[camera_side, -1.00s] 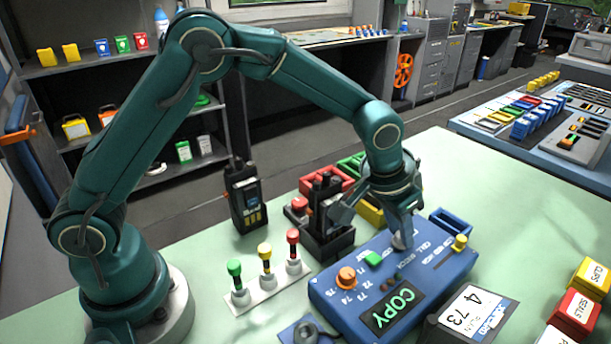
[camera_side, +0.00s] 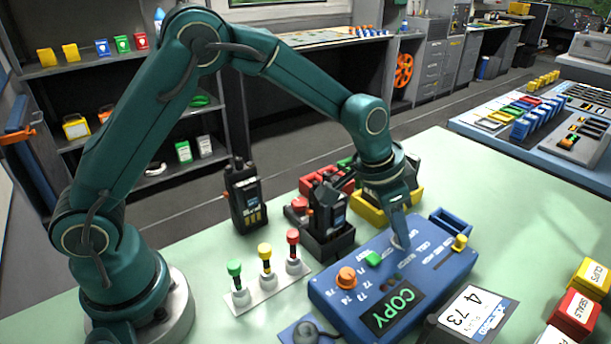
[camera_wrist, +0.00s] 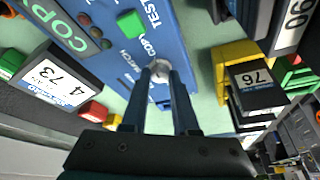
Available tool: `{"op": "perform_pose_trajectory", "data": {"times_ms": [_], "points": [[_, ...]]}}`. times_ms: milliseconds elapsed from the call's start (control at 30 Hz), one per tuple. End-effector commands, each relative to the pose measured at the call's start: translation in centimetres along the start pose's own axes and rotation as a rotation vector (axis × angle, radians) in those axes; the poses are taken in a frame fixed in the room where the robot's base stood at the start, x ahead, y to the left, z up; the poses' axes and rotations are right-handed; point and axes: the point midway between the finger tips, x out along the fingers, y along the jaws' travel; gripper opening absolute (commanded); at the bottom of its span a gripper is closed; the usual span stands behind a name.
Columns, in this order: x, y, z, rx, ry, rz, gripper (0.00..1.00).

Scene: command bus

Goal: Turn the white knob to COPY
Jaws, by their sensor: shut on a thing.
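The white knob (camera_side: 399,243) sits on the blue console (camera_side: 432,282), mostly hidden by my gripper in the side view. My gripper (camera_side: 402,238) points down and is shut on it. In the wrist view, the two fingers press on either side of the pale knob (camera_wrist: 160,69). The lettering COPY lies just above the knob there, WATCH to its left and TEST further up. I cannot make out the knob's pointer. The console's display (camera_side: 393,309) reads COPY in green letters.
The console also bears an orange knob (camera_side: 346,278), a green button (camera_side: 374,258) and a yellow slider (camera_side: 460,242). A black box marked 4 73 (camera_side: 473,315) stands in front. Radios in holders (camera_side: 327,220) stand behind it.

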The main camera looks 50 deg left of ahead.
Motion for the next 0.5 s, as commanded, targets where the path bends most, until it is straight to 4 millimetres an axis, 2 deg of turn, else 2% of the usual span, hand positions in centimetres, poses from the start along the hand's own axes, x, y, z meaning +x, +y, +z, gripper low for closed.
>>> {"op": "perform_pose_trajectory", "data": {"times_ms": [33, 67, 100, 133, 500], "points": [[-0.04, 0.03, 0.06, 0.002, -0.003, 0.001, 0.00], [-0.04, 0.03, 0.06, 0.002, -0.003, 0.001, 0.32], [-0.04, 0.03, 0.06, 0.002, -0.003, 0.001, 0.47], [-0.04, 0.03, 0.06, 0.002, -0.003, 0.000, 0.58], [-0.35, 0.00, -0.02, 0.001, 0.000, -0.001, 0.58]]}}
